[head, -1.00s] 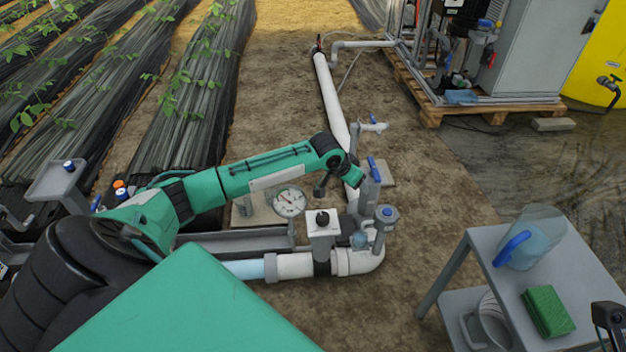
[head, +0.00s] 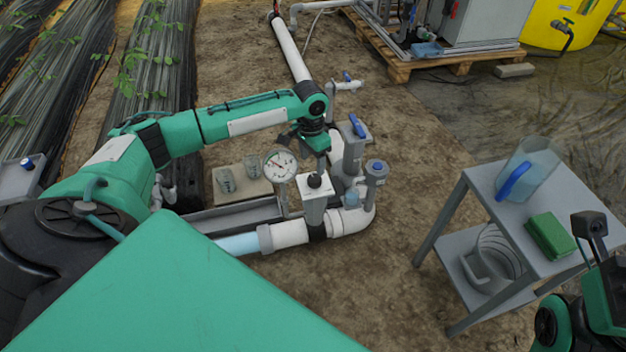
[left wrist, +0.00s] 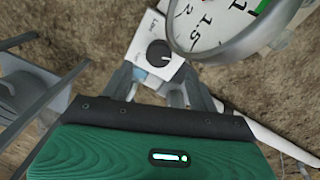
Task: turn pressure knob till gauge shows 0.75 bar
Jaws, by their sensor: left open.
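The pressure knob (head: 314,181) is a small black knob with a pale mark on a white box over the pipe; it also shows in the left wrist view (left wrist: 159,52). The round gauge (head: 279,165) stands left of it. Its needle points to the upper left in the head view, too small to read. The left wrist view shows part of its dial (left wrist: 208,22), with a green band. My left gripper (head: 321,162) is open and empty, pointing down just behind the knob and apart from it. My right gripper's fingers are not in view.
Blue-handled valves (head: 357,127) and a grey capped fitting (head: 376,172) stand close right of the knob. Bare soil lies between pipe and cart.

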